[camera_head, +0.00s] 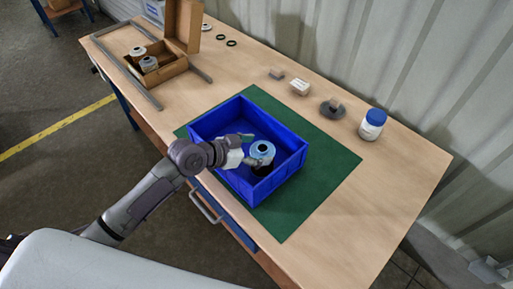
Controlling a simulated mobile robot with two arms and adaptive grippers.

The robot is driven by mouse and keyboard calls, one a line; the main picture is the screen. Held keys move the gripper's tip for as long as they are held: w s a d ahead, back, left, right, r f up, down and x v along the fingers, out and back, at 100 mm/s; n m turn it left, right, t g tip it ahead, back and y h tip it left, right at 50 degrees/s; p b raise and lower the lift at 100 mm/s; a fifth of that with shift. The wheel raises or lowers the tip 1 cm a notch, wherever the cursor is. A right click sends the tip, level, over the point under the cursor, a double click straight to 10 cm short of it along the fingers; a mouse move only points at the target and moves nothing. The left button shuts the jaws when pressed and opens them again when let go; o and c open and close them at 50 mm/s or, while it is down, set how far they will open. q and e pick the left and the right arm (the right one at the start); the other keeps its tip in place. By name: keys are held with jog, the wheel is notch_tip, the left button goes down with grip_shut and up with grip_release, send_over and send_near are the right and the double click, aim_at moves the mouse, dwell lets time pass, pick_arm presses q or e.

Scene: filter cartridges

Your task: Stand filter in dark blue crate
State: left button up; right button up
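The dark blue crate (284,178) stands on a green mat near the table's front edge. A filter (262,151) with a light blue top and a dark lower body is upright inside it, toward the front right. Its base is hidden, so I cannot tell whether it rests on the crate floor. My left gripper (250,150) reaches over the crate's front left wall. Its fingers are spread on the left side of the filter, the far one seemingly apart from it. My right gripper is not in view.
A cardboard box (172,72) with white-topped cartridges stands at the back left. A blue-lidded jar (372,125), a grey disc (333,108) and small blocks (300,88) lie along the wall side. The green mat (325,170) is clear right of the crate.

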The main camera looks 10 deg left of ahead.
pick_arm(q)
jog(key=shift+o, duration=0.6)
jog(key=shift+r, duration=0.15)
jog(key=shift+s+a+r, duration=0.1)
jog(key=shift+s+a, duration=0.1)
jog(key=shift+a, duration=0.1)
jog(key=b+v, duration=0.1)
jog(key=v, duration=1)
jog(key=shift+s+b, duration=0.15)
jog(key=shift+b, duration=0.25)
